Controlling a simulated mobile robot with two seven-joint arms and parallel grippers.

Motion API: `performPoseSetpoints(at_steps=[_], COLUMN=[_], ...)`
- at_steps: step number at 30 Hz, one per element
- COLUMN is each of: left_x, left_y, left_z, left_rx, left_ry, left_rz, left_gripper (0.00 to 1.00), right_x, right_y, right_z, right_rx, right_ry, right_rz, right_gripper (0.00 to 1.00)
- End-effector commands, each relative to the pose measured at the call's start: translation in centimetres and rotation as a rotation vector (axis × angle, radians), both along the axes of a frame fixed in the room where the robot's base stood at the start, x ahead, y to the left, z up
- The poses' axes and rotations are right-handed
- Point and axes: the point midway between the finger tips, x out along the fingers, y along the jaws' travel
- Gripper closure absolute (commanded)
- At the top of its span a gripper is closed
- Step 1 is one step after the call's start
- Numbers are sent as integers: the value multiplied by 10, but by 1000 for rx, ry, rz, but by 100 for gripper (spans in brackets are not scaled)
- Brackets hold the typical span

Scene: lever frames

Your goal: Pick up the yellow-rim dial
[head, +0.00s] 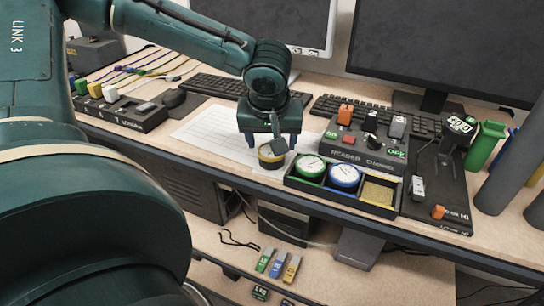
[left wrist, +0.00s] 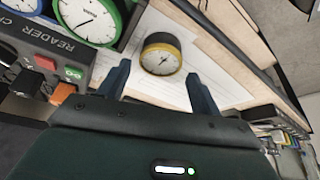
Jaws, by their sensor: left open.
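The yellow-rim dial (head: 271,157) sits on the white paper sheet at the desk's front, just left of the dial tray. Its pale face and yellow rim show in the left wrist view (left wrist: 161,55). My left gripper (head: 268,142) is above and around the dial in the head view, fingers pointing down. In the left wrist view the two fingers (left wrist: 158,85) are spread apart, with the dial beyond and between their tips. I cannot tell whether either finger touches it. My right gripper is not in view.
A black tray (head: 340,192) holds a green-rim dial (head: 311,168), a blue-rim dial (head: 344,176) and a yellow compartment (head: 378,193). A reader box (head: 365,150) with colored blocks stands behind it. The desk's front edge (head: 225,170) is close to the dial. Keyboards lie behind.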

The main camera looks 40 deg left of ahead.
Motion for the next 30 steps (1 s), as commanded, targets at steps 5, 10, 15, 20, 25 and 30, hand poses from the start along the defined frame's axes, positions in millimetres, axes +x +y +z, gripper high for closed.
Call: performPoseSetpoints(at_steps=[5, 10, 15, 20, 25, 30], left_x=[7, 13, 15, 15, 14, 14], left_y=[8, 12, 13, 13, 13, 13], left_z=[-25, -43, -45, -45, -45, -45], left_rx=[0, 0, 0, -1, 0, 0], left_ry=[7, 2, 0, 1, 1, 1], left_rz=[3, -1, 0, 0, -1, -1], left_gripper=[35, 35, 35, 40, 54, 68], right_x=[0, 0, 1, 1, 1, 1], right_y=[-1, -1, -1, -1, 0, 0], right_z=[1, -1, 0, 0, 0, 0], right_rx=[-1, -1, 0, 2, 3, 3], right_ry=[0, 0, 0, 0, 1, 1], right_rz=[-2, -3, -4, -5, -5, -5], right_gripper=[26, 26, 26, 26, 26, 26])
